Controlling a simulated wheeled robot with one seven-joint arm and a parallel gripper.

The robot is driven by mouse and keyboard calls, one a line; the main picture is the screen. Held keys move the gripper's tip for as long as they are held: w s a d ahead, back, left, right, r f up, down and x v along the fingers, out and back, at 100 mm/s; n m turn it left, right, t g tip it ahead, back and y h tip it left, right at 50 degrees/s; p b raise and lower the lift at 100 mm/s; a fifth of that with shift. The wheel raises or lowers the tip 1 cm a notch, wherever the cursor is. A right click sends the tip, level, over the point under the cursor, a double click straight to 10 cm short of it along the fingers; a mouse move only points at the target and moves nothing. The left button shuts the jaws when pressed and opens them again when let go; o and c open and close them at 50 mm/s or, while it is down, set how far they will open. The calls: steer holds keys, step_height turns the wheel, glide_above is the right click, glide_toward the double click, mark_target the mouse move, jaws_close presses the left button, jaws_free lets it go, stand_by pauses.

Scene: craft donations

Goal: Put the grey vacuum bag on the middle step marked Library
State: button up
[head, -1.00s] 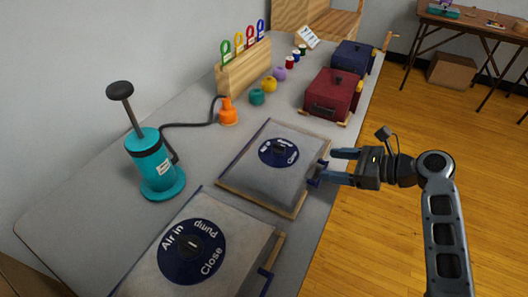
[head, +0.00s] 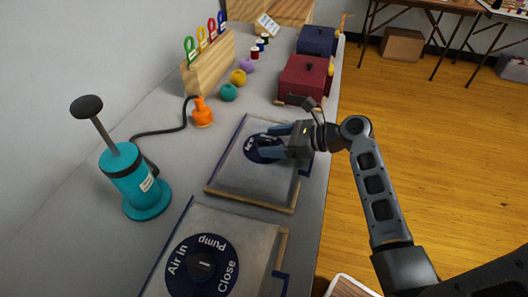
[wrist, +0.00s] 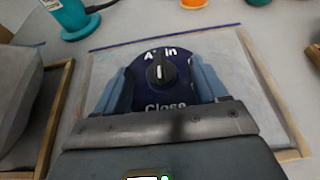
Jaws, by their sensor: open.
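Two grey bags lie in wooden-edged trays on the table, each with a dark blue dial disc. The far grey bag (head: 235,165) has my gripper (head: 268,140) over its disc. In the wrist view, my open fingers (wrist: 162,88) stand either side of the black knob (wrist: 160,70), with gaps to it. "Air in" and part of "Close" show on that disc; the knob's white line points up, near "Air in". The near grey bag (head: 165,240) has a disc reading Air in, Pump and Close; it shows puffy in the wrist view (wrist: 25,85). I see no legible Library label.
A teal hand pump (head: 132,178) stands left, its black hose running to an orange nozzle (head: 202,113). Behind are a wooden rack (head: 208,66) of coloured loops, yarn balls, spools, and red (head: 303,80) and navy (head: 317,42) cases. A wooden structure (head: 275,8) stands at the far end.

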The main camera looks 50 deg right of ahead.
steer(key=shift+w+a+f, duration=0.2)
steer(key=shift+w+f, duration=0.05)
steer(key=shift+w, duration=0.3)
steer(key=shift+c, duration=0.4)
jaws_close()
